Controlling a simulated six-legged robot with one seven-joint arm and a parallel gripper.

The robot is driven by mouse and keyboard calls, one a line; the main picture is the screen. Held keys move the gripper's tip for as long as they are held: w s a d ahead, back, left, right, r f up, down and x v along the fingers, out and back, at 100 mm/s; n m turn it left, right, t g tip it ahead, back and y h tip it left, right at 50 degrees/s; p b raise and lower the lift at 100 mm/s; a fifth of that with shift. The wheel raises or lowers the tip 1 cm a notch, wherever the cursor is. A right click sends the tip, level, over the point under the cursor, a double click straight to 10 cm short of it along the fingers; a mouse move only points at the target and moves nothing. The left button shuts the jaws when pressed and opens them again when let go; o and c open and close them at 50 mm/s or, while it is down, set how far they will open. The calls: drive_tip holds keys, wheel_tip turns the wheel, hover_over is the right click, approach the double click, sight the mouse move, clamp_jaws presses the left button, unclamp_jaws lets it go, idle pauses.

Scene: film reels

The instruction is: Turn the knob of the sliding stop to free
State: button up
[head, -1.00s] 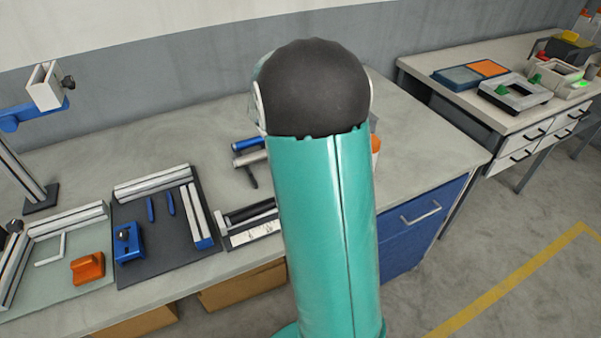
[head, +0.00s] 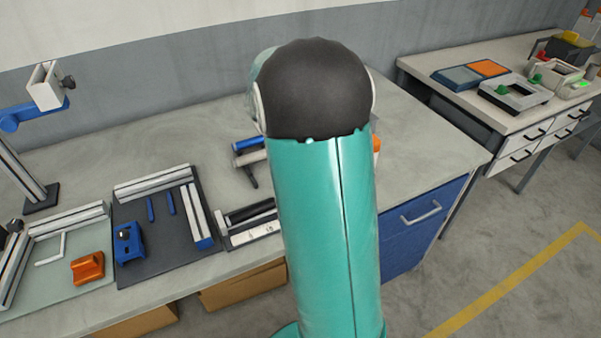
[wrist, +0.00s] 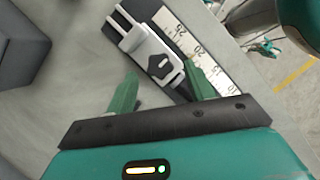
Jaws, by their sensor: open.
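The sliding stop (wrist: 143,42) is a light grey block on a dark rail in the wrist view. Its black knob (wrist: 158,66) sits on the near end of the block, with a pointed shape. A white scale (wrist: 205,58) with printed numbers runs alongside. My gripper (wrist: 160,70) is open. Its two green fingers stand on either side of the knob in the picture, apart from each other; I cannot tell their height above it. In the head view the scale's left end (head: 248,236) shows, but my arm hides the stop, knob and gripper.
On the bench (head: 130,155), a dark plate (head: 165,240) with grey bars and a blue block (head: 128,242) lies left of the scale. An orange block (head: 88,267) sits farther left. A blue roller (head: 247,144) lies behind. A second bench stands at the right.

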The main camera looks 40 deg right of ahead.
drive_tip(key=v, duration=1.2)
drive_tip(key=shift+r, duration=0.15)
